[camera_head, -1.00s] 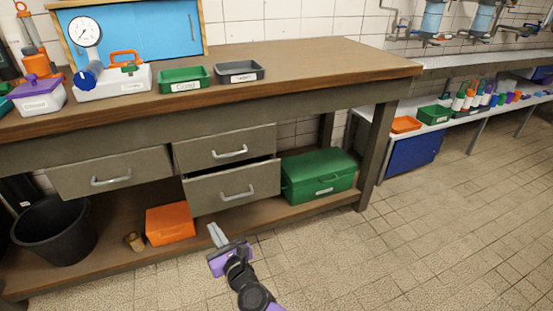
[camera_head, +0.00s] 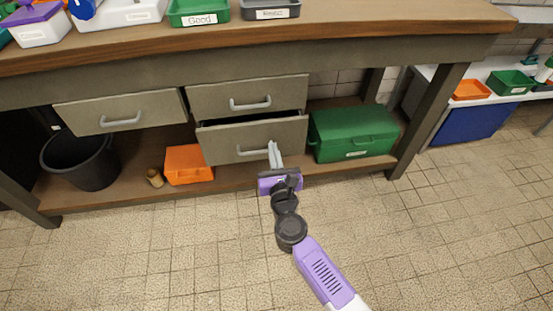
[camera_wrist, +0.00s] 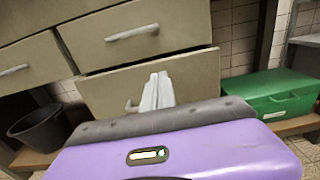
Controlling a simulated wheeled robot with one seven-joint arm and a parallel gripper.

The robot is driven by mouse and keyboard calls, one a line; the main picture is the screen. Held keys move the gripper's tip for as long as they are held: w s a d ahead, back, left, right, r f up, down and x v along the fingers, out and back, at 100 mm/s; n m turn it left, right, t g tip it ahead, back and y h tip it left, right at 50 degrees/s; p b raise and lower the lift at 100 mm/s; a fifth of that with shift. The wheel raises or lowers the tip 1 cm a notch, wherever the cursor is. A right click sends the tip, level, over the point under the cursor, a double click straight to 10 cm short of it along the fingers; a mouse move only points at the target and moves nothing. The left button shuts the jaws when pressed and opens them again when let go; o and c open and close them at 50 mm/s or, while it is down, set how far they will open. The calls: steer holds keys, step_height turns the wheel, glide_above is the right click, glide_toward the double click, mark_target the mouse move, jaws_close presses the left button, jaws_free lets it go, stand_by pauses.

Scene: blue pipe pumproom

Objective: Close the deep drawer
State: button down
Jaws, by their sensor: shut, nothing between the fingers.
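The deep drawer (camera_head: 222,144) is the lower right one under the workbench, with a grey-brown front and a pale bar handle (camera_head: 250,153). It is partly open; a dark gap shows along its top edge. In the wrist view the drawer front (camera_wrist: 200,78) fills the middle, tilted in the picture. My gripper (camera_head: 273,146) is shut and empty, with its pale fingers in front of the right part of the drawer front, near the handle's right end. In the wrist view the fingers (camera_wrist: 157,82) overlap the front and hide part of the handle. I cannot tell whether they touch it.
The drawer above (camera_head: 240,97) and the left drawer (camera_head: 120,113) look shut. A green box (camera_head: 350,133), an orange box (camera_head: 188,165) and a black bucket (camera_head: 80,162) sit on the low shelf. The tiled floor (camera_head: 150,250) in front is clear.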

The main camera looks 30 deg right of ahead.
mark_target(267, 124)
steer(key=b+x, duration=0.2)
steer(key=x, duration=0.6)
steer(key=shift+w, duration=0.3)
steer(key=shift+b+x, duration=0.55)
steer(key=shift+x, duration=0.75)
